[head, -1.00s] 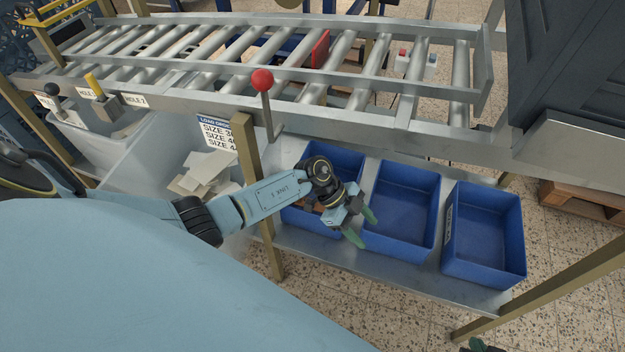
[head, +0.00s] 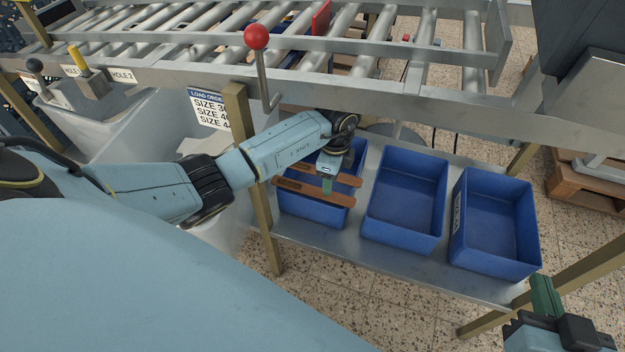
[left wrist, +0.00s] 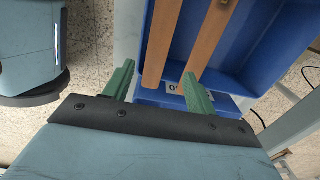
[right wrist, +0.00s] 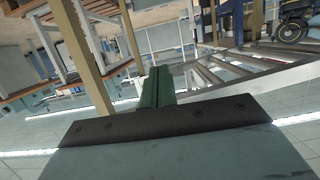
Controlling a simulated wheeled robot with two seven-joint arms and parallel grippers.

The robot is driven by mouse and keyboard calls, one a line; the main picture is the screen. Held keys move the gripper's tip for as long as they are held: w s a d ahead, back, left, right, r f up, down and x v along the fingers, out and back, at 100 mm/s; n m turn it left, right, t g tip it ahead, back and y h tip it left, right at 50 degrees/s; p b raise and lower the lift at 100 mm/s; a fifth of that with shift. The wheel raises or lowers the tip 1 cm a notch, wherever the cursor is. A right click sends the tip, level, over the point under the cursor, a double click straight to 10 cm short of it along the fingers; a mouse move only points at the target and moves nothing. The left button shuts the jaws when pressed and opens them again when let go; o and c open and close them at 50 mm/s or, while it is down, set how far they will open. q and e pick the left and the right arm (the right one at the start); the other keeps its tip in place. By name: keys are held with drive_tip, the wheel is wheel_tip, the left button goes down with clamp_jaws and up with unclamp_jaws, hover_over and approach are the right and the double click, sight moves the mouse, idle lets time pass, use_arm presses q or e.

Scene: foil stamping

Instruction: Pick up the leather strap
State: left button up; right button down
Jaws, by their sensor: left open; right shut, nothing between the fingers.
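Brown leather straps (head: 318,191) lie in the left blue bin (head: 310,208), their ends reaching over its rim. In the left wrist view two straps show side by side, one at the left (left wrist: 161,40) and one at the right (left wrist: 208,40). My left gripper (head: 328,185) is over this bin, pointing down. Its green fingers (left wrist: 158,88) are open, with strap ends between and just beyond them; I see no grip on either. My right gripper (head: 543,295) is at the lower right, away from the bins. Its green fingers (right wrist: 157,88) are together and empty.
Two empty blue bins, the middle one (head: 405,200) and the right one (head: 497,222), stand on the same metal shelf (head: 385,265). A roller conveyor (head: 330,80) runs above and behind. A red-knobbed lever (head: 258,60) and a tan post (head: 250,170) stand close to my left arm.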

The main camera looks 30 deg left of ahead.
sight(339, 199)
use_arm(q)
wheel_tip(339, 199, down, 2)
drive_tip(key=shift+s+f+b, duration=0.15)
drive_tip(key=shift+b, duration=0.65)
wheel_tip(339, 199, down, 3)
drive_tip(key=shift+s+r+b, duration=0.1)
drive_tip(key=shift+r+b, duration=0.1)
drive_tip(key=shift+b, duration=0.6)
drive_tip(key=shift+f, duration=0.15)
use_arm(e)
wheel_tip(339, 199, up, 12)
drive_tip(key=s+a+t+y, duration=0.1)
drive_tip(key=t+y, duration=0.2)
drive_tip(key=t, duration=0.5)
drive_tip(key=shift+a, duration=0.4)
use_arm(q)
drive_tip(key=shift+c, duration=0.3)
drive_tip(key=c, duration=1)
